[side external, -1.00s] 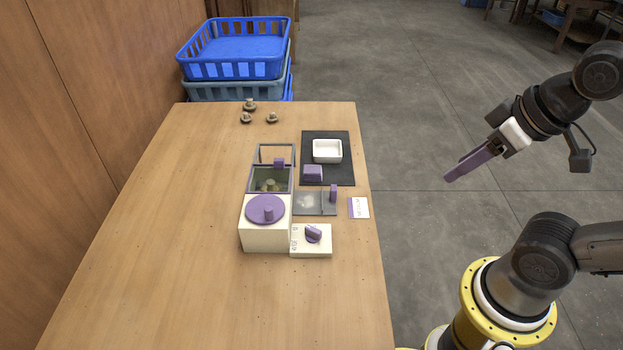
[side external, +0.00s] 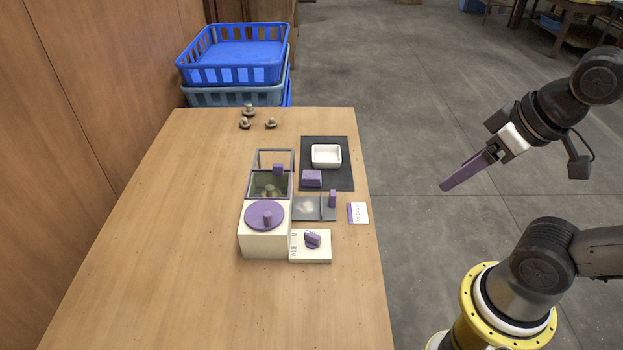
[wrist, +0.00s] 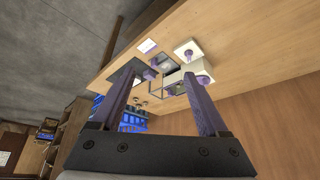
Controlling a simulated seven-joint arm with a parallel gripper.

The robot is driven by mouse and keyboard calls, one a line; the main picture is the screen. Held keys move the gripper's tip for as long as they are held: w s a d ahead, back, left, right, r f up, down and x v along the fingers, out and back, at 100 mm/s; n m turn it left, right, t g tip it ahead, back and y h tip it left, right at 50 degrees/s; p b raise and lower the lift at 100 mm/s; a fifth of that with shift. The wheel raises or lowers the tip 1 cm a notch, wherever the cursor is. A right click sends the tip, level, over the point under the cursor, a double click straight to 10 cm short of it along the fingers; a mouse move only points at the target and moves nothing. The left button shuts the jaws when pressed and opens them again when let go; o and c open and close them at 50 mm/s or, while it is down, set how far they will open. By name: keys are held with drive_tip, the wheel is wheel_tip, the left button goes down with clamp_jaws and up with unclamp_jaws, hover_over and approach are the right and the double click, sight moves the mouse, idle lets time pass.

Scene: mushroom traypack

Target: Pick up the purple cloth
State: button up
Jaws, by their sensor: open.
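A small folded purple block, which looks like the purple cloth (side external: 312,178), lies on the dark mat (side external: 342,181) in front of a white tray (side external: 326,155). In the wrist view it is too small to tell clearly from the other purple parts. My gripper (side external: 442,187) hangs in the air beyond the table's right edge, well to the right of the cloth and apart from it. Its two purple fingers (wrist: 162,73) are spread and empty in the wrist view.
A white box with a purple round lid (side external: 265,215) stands beside the mat, with an open-lidded glass container (side external: 270,185) behind. A knob box (side external: 311,246), a grey plate (side external: 307,208) and a card (side external: 358,213) are near. Several mushrooms (side external: 248,111) sit at the back. The table's left side is clear.

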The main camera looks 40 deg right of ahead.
drive_tip(key=w+r+m, duration=0.4)
drive_tip(key=w+r, duration=0.5)
drive_tip(key=w, duration=0.1)
drive_tip(key=m+g, duration=0.5)
drive_tip(key=g, duration=0.1)
hover_over(311, 174)
wheel_tip(311, 174, down, 30)
drive_tip(key=shift+r, duration=0.1)
drive_tip(key=shift+s+f, duration=0.1)
drive_tip(key=shift+f, duration=2.85)
